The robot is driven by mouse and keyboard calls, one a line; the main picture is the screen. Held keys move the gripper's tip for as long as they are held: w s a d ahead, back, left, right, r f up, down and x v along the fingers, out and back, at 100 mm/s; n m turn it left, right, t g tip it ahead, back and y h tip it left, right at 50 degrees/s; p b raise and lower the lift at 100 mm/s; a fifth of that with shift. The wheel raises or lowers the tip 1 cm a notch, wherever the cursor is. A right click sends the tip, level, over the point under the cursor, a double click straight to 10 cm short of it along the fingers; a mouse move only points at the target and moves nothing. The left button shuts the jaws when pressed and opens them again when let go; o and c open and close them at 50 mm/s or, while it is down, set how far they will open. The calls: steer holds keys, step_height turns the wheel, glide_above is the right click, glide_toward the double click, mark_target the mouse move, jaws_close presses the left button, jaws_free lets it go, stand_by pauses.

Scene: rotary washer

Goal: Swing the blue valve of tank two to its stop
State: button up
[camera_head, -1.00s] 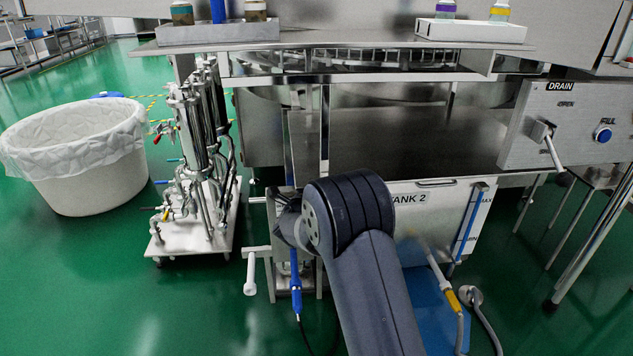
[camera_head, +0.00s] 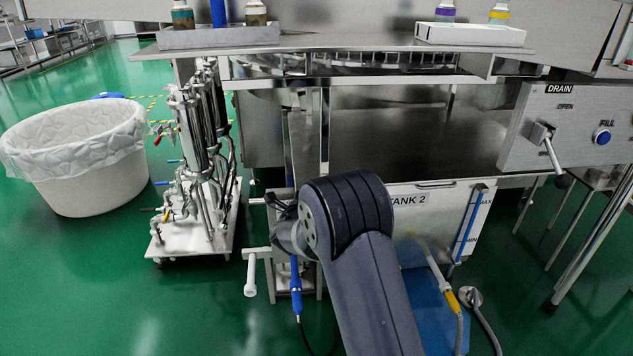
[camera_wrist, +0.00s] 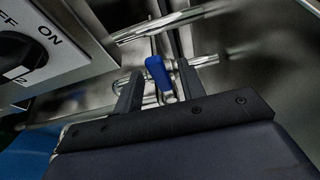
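The blue valve handle (camera_wrist: 157,72) shows in the wrist view, standing up in front of metal pipes. My gripper (camera_wrist: 160,68) is open, with one finger on each side of the handle. Gaps show between the fingers and the blue grip; I cannot tell contact lower down. In the head view, the tank two panel (camera_head: 445,205) with its "TANK 2" label is partly covered by my arm. My gripper and the valve handle cannot be made out there behind the arm.
In the wrist view, a switch box (camera_wrist: 45,50) with a black knob is at the left, and a horizontal pipe (camera_wrist: 170,22) crosses above the handle. In the head view, a blue tool (camera_head: 295,285) with a cable hangs left of my arm. A pipe cart (camera_head: 195,235) stands farther left.

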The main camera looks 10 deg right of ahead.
steer(key=p+v, duration=0.2)
steer(key=v, duration=0.7)
steer(key=shift+d, duration=0.1)
steer(key=b+x, duration=0.3)
steer(key=x, duration=0.7)
steer(key=shift+w+d, duration=0.1)
steer(key=shift+w, duration=0.3)
